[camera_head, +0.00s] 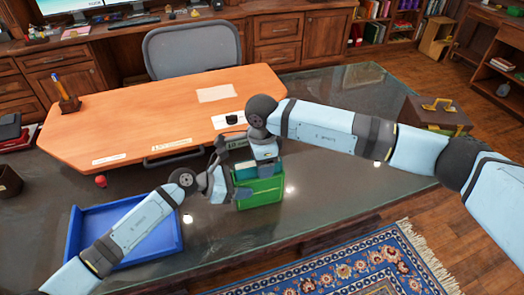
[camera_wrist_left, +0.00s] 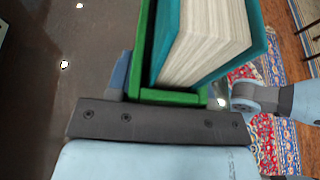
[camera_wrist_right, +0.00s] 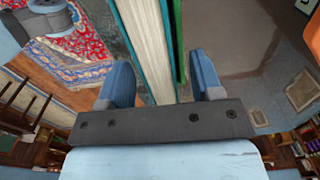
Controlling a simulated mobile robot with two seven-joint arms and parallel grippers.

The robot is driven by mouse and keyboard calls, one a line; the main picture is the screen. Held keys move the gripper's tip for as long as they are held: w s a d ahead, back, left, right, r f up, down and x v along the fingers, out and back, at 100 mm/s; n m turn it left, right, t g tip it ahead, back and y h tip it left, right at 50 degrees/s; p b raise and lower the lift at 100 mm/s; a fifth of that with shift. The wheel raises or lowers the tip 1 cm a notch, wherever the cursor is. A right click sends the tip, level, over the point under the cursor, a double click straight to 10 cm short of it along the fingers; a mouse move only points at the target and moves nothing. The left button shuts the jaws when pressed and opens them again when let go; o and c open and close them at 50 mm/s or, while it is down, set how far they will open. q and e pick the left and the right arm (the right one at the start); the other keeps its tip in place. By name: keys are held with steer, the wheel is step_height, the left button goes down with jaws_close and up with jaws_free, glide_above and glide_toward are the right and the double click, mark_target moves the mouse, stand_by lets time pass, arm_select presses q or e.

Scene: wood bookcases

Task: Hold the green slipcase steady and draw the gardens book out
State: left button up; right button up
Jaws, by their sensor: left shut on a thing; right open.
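The green slipcase (camera_head: 262,194) stands on the dark glossy tabletop, with the teal gardens book (camera_head: 250,172) showing at its open side. My left gripper (camera_head: 236,190) is shut on the slipcase from its left side. The left wrist view shows the slipcase wall (camera_wrist_left: 165,96) close to the jaws, with the book's pale pages and teal cover (camera_wrist_left: 262,40) inside it. My right gripper (camera_head: 262,158) is at the book, above the slipcase. In the right wrist view its fingers are open, apart, with the book's page block (camera_wrist_right: 148,40) between them. The book's title is hidden.
A blue tray (camera_head: 165,250) lies left of the slipcase. An orange-brown desk board (camera_head: 160,110) with a pen holder (camera_head: 68,102) is behind. A brown box with a brass handle (camera_head: 437,115) stands at the right. The tabletop right of the slipcase is clear.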

steer(key=shift+f, duration=0.2)
jaws_close()
arm_select(q)
steer(key=shift+f, duration=0.1)
arm_select(e)
step_height(320, 180, up, 12)
steer(key=shift+f, duration=0.25)
stand_by(2.1)
steer(key=shift+r, duration=0.1)
steer(key=shift+r, duration=1.8)
arm_select(q)
steer(key=o, duration=1)
steer(key=shift+o, duration=0.2)
